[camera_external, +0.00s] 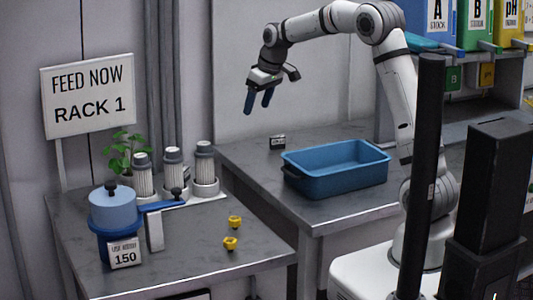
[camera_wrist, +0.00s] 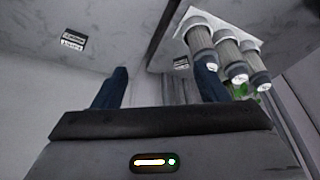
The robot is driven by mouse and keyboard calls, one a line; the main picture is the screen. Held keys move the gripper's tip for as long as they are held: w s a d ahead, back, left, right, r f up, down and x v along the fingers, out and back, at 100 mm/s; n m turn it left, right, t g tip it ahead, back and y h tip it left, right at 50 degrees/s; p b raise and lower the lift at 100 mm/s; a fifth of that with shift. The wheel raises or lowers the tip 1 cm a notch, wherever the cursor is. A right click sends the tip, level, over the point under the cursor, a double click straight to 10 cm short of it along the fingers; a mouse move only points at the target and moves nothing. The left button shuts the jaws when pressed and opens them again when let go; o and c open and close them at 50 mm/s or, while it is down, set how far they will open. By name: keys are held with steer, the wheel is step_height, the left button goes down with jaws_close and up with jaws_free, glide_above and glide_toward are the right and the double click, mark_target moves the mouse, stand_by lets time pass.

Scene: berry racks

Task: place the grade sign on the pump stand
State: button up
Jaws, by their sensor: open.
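A small black-and-white sign (camera_external: 277,142) stands at the back of the right table; I take it as the grade sign, though its text is too small to read. A similar small sign (camera_wrist: 72,41) lies at upper left in the wrist view. My gripper (camera_external: 257,104) is open and empty, high above the table gap, left of and above the sign. Its blue fingers (camera_wrist: 160,84) are spread in the wrist view. A blue lidded vessel (camera_external: 113,212) with a lever stands on the left table, with a "150" card (camera_external: 125,252) before it. I cannot tell which part is the pump stand.
A blue bin (camera_external: 335,178) sits on the right table beside the small sign. Three ribbed cylinders (camera_external: 173,172) stand at the back of the left table, near a plant (camera_external: 128,150). Two yellow pieces (camera_external: 231,243) lie there. A "RACK 1" board (camera_external: 90,95) rises behind.

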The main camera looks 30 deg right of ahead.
steer(key=s+d+r+m, duration=0.1)
steer(key=s+d, duration=0.2)
steer(key=s, duration=0.3)
steer(key=s+d+r+m+h, duration=0.1)
steer(key=s+d, duration=0.2)
steer(key=s, duration=0.3)
steer(key=s+d+r+m, duration=0.1)
steer(key=s+d, duration=0.1)
steer(key=s, duration=0.4)
steer(key=s+d+f+m, duration=0.1)
steer(key=s+d+f, duration=0.1)
steer(key=s, duration=0.6)
steer(key=s+d+f+m+h, duration=0.1)
steer(key=s+d+f, duration=0.2)
steer(key=s, duration=0.5)
steer(key=shift+s+m, duration=0.25)
steer(key=shift+m, duration=0.05)
